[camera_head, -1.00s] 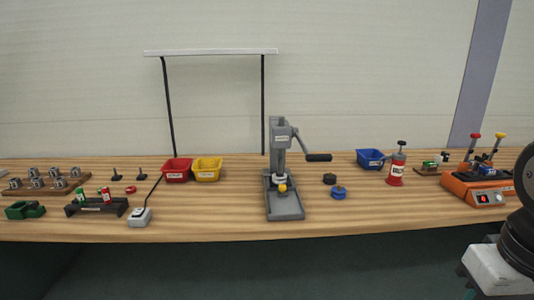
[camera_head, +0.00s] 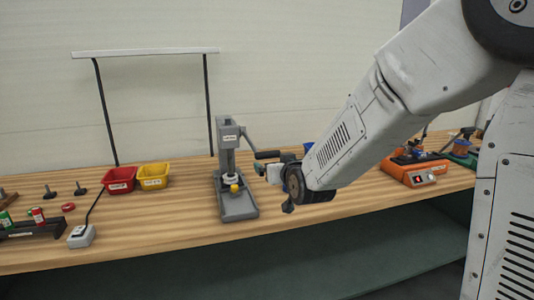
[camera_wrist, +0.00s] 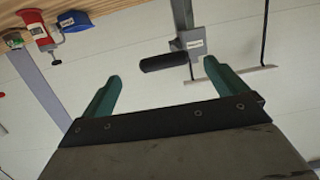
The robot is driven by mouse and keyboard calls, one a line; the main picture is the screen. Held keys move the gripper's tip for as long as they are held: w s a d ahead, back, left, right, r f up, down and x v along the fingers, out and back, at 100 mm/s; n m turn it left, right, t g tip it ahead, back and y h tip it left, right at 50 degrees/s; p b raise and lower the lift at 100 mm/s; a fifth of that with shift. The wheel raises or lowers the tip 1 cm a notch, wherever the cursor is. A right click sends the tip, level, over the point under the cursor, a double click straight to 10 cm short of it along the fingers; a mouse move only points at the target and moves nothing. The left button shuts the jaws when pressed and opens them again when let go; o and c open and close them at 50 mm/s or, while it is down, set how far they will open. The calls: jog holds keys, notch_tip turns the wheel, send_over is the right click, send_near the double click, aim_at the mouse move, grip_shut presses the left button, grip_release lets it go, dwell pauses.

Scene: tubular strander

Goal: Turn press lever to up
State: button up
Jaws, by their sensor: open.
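The grey press (camera_head: 228,150) stands on the bench in the head view. Its lever slopes down to the right from the top and ends in a black handle (camera_head: 266,154), lying about level. My gripper (camera_head: 284,183) is just right of the handle, partly hidden by my own arm. In the wrist view the black handle (camera_wrist: 164,62) lies between and just beyond the two teal fingertips of my open gripper (camera_wrist: 162,73). The fingers appear apart from it. Part of the press head (camera_wrist: 188,40) shows above.
Red (camera_head: 118,179) and yellow (camera_head: 153,176) bins stand left of the press. An orange device (camera_head: 415,169) sits at the right. A lamp frame (camera_head: 146,52) rises behind.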

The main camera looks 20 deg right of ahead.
aim_at(269, 156)
jog(key=w+t, duration=0.2)
jog(key=w, duration=0.1)
jog(key=shift+w+a+f, duration=0.1)
jog(key=shift+w+a, duration=0.05)
jog(key=w, duration=0.7)
jog(key=shift+w, duration=0.1)
